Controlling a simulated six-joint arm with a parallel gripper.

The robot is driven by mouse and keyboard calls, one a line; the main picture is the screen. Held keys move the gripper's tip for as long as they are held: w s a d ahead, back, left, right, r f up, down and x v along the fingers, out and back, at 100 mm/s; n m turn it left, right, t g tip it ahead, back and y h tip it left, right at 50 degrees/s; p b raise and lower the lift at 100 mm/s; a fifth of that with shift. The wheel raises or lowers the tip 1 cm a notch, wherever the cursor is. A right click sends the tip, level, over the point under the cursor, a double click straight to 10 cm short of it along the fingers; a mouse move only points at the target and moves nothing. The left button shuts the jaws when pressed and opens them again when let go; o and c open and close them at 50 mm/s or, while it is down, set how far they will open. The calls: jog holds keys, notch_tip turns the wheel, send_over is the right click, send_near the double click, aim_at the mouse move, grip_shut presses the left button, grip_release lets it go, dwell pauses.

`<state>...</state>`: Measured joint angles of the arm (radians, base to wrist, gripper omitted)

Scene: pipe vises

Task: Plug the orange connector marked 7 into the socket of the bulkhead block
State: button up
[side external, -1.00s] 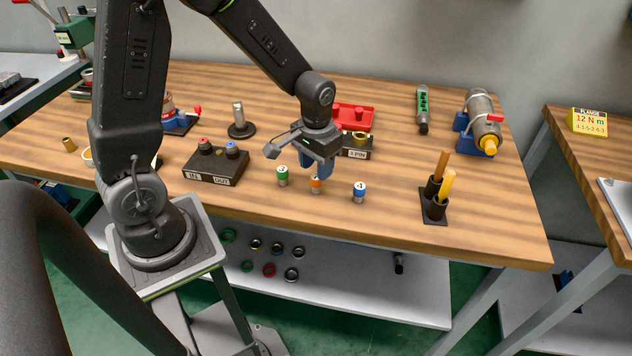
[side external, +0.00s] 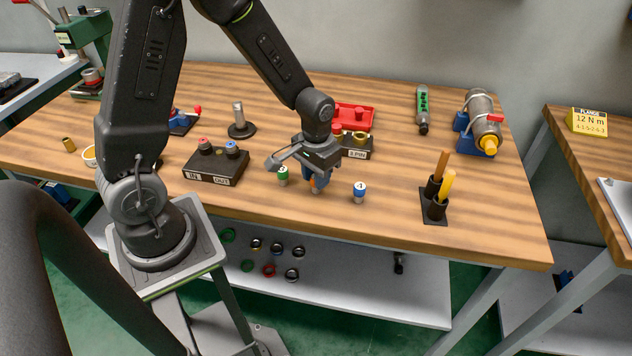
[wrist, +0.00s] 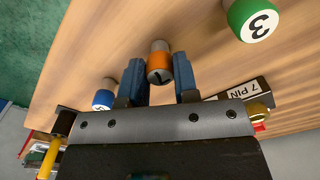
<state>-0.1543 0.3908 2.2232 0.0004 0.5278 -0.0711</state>
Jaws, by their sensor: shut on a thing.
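The orange connector (side external: 313,185) stands upright at the table's front, mostly hidden by my fingers in the side view. In the wrist view the orange connector (wrist: 159,58) sits between the two blue fingers; I cannot read its number. My gripper (side external: 318,178) is lowered over it and shut on it, and the wrist view also shows my gripper (wrist: 159,76). The bulkhead block (side external: 358,153) is dark, labelled 7 PIN, with a brass socket (side external: 360,136) on top, behind my gripper. In the wrist view, the block's label (wrist: 242,90) shows at right, partly hidden by my gripper.
A green connector marked 3 (side external: 283,175) stands close left of my gripper and a blue connector (side external: 359,191) to its right. A black IN/OUT box (side external: 215,168) is further left. A red tray (side external: 354,116) lies behind the block. A stand with orange and yellow rods (side external: 436,205) is right.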

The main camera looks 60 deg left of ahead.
jog(key=shift+c, duration=0.6)
jog(key=shift+r, duration=2.5)
jog(key=w+a+r, duration=0.2)
jog(key=w+a, duration=0.2)
jog(key=a, duration=0.3)
jog(key=w+a+r, duration=0.3)
jog(key=w+a, duration=0.1)
jog(key=a, duration=0.4)
jog(key=shift+w+a, duration=0.2)
jog(key=shift+w, duration=0.1)
jog(key=shift+f, duration=0.1)
jog(key=shift+f, duration=1.8)
jog(key=shift+f, duration=0.2)
jog(key=shift+f, duration=0.9)
